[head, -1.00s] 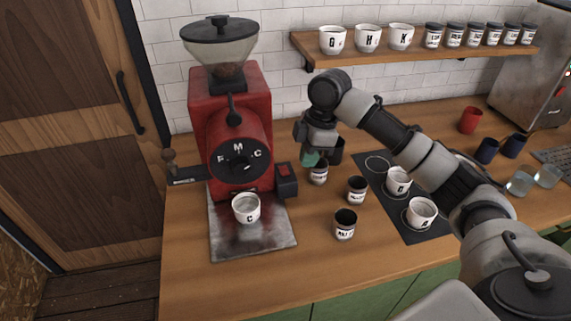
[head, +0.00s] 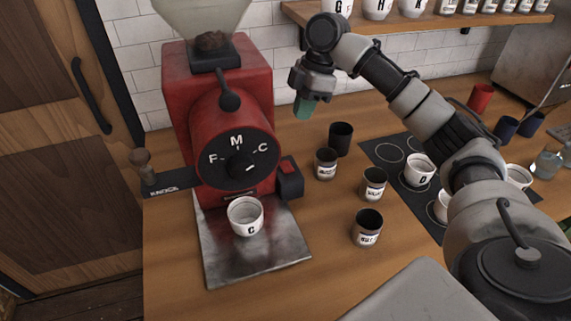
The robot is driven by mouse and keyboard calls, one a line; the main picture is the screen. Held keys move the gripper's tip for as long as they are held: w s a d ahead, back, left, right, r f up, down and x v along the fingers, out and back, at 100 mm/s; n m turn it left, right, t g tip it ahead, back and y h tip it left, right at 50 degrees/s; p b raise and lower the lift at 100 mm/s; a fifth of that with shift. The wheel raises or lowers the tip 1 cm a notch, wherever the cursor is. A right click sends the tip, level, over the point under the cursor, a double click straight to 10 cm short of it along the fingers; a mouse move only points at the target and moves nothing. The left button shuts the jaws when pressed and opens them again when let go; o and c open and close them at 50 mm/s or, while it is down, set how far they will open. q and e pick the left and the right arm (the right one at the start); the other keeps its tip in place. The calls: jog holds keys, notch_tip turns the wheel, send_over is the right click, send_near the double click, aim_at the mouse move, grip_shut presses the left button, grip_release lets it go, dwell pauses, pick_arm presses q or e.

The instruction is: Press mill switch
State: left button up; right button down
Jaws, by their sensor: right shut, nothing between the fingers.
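The red mill (head: 215,110) stands on the counter at the left of the head view, with a black dial marked F, M and C on its front. The mill switch (head: 287,167) is a red rocker on a dark box at the mill's right side. A white cup (head: 245,216) marked C stands on the metal plate (head: 258,256) under the mill. My right gripper (head: 304,108) is shut and empty, with greenish fingertips pointing down. It hangs above and to the right of the switch, apart from it. My left gripper is not in view.
Several dark labelled jars, including one (head: 367,228) at the front, stand right of the mill. White cups, including one (head: 419,170), stand on a black mat (head: 384,152). A shelf (head: 420,32) runs along the wall. A knock holder (head: 168,184) is at the mill's left.

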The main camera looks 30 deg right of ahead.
jog(key=p, duration=0.2)
send_near(288, 171)
jog(key=x, duration=0.6)
jog(key=shift+w+a+f, duration=0.1)
jog(key=shift+a, duration=0.05)
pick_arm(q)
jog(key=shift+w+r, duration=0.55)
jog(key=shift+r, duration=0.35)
pick_arm(e)
jog(key=shift+f, duration=0.35)
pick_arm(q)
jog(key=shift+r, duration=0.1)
pick_arm(e)
jog(key=shift+s+f+t, duration=0.2)
jog(key=shift+f+t, duration=0.1)
jog(key=shift+w, duration=0.1)
pick_arm(q)
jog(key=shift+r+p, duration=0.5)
jog(key=shift+p, duration=0.2)
pick_arm(e)
jog(key=shift+w+r, duration=0.35)
jog(key=shift+w, duration=0.35)
